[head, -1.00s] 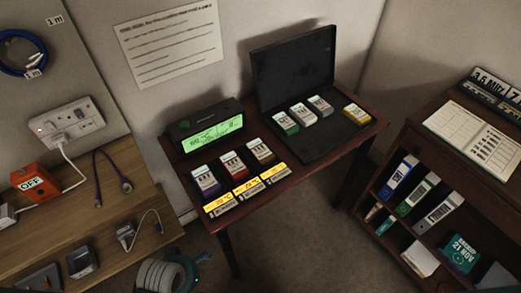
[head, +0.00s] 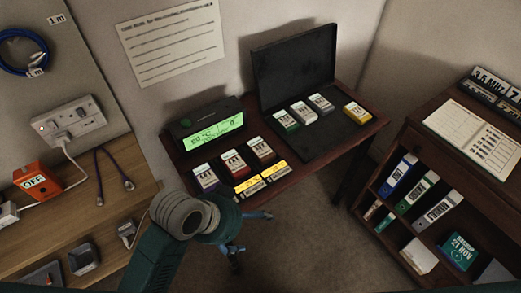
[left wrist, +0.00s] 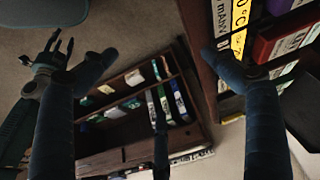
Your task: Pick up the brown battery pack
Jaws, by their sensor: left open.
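Three packs stand in a row on the small dark red table: a purple one (head: 205,177), a red one (head: 233,163) and a dark one (head: 260,150). The dark pack looks brownish, but its colour is hard to make out. My left gripper (head: 250,238) is open and empty, in front of the table's near edge and apart from the packs. A dark clawed shape at the left of that view looks like my other gripper (left wrist: 50,55).
A green-lit display unit (head: 213,135) stands behind the packs. Yellow labels (head: 262,180) lie along the table's front. An open black case (head: 330,140) holds green, grey and yellow packs. A bookcase (head: 402,255) stands at right, a wooden bench (head: 80,205) at left.

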